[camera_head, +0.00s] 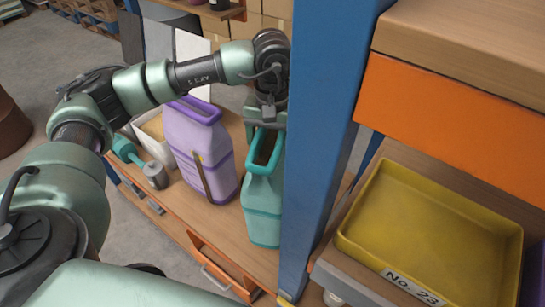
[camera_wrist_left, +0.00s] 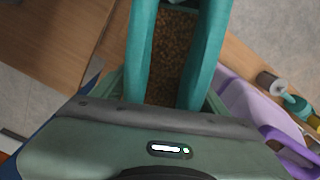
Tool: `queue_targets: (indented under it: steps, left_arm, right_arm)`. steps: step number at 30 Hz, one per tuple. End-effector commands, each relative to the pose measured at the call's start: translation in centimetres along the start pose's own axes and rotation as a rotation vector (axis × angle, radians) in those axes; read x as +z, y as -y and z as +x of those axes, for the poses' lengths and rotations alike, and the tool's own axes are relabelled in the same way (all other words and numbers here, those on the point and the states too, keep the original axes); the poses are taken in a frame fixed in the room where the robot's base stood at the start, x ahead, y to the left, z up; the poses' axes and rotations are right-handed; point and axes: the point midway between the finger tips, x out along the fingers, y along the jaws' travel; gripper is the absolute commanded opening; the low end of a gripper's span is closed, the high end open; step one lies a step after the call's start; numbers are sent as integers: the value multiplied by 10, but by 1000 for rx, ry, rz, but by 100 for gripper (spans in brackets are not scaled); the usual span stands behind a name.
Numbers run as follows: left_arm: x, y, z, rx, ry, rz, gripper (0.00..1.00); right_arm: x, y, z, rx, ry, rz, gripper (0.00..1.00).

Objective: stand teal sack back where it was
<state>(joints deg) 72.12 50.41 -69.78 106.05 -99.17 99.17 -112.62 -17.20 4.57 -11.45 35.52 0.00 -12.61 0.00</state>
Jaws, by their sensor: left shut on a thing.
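The teal sack (camera_head: 262,215) is at the right end of the wooden bench (camera_head: 215,222), just left of the blue post. It looks close to upright, with its open mouth up. In the left wrist view the teal sack (camera_wrist_left: 208,45) shows brown grains inside. My left gripper (camera_head: 266,122) is shut on the sack's top rim from above. I cannot tell whether the sack's base touches the bench. My right gripper is not in view.
A purple sack (camera_head: 190,135) stands just left of the teal one. A white bin (camera_head: 147,140) and a teal-handled tool (camera_head: 128,152) are farther left. The blue post (camera_head: 325,120) rises close on the right. Beyond it lies an empty yellow tray (camera_head: 370,256).

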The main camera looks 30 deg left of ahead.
Motion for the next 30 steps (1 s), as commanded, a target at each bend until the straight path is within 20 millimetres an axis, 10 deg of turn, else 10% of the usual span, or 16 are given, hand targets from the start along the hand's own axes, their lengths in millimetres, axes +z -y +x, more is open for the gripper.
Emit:
queue_targets:
  steps: [26,27,30]
  left_arm:
    - [-1,-1,56,3,-3,0,1]
    - [0,0,58,1,-1,0,77]
    - [0,0,57,1,0,0,97]
  right_arm:
    - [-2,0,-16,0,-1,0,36]
    - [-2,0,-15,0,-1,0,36]
    - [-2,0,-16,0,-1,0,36]
